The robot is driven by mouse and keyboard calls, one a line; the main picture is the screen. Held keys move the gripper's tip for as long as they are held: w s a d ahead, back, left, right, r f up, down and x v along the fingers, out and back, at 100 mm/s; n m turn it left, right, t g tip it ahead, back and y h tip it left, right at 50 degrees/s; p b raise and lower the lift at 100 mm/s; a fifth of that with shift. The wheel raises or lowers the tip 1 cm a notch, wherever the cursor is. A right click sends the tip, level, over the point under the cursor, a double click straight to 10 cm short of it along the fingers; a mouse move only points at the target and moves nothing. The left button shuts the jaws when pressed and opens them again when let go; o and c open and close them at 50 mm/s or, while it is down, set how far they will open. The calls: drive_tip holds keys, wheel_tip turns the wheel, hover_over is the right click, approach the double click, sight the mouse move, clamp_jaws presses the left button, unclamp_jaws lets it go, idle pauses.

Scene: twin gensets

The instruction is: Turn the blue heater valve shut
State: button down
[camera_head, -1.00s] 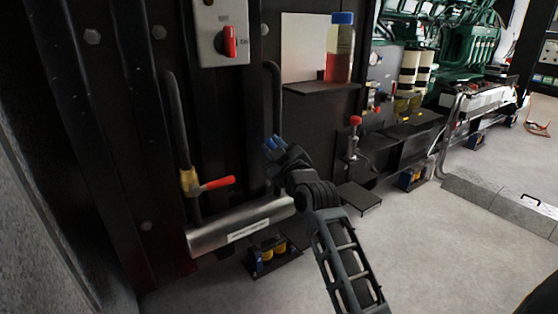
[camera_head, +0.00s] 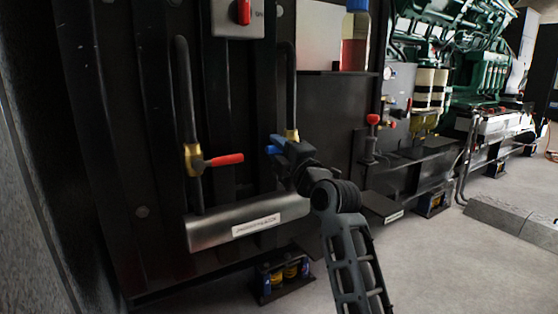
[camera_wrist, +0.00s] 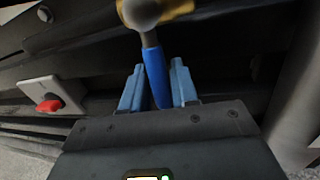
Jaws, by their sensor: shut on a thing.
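The blue valve handle (camera_wrist: 154,68) shows in the wrist view as a narrow lever running from a round silver nut on a brass body down between my blue fingers. My gripper (camera_wrist: 158,88) is shut on this lever, one finger on each side. In the head view my gripper (camera_head: 277,145) is at the brass valve body (camera_head: 292,135) on the right-hand black hose, above the right end of the silver heater cylinder (camera_head: 245,226). The fingers largely hide the blue handle there, so its angle is hard to tell.
A second valve with a red handle (camera_head: 222,160) sits on the left hose, left of my gripper. A switch box (camera_head: 238,18) and a shelf with a bottle (camera_head: 355,45) are above. Small batteries (camera_head: 283,275) stand below the cylinder. Open floor lies right.

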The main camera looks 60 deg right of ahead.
drive_tip(key=shift+f+n+b, duration=0.35)
drive_tip(key=shift+n+b, duration=0.25)
drive_tip(key=shift+n, duration=0.1)
drive_tip(key=c, duration=1)
unclamp_jaws()
drive_tip(key=v, duration=0.7)
drive_tip(key=shift+s+a, duration=0.2)
drive_tip(key=shift+s, duration=0.15)
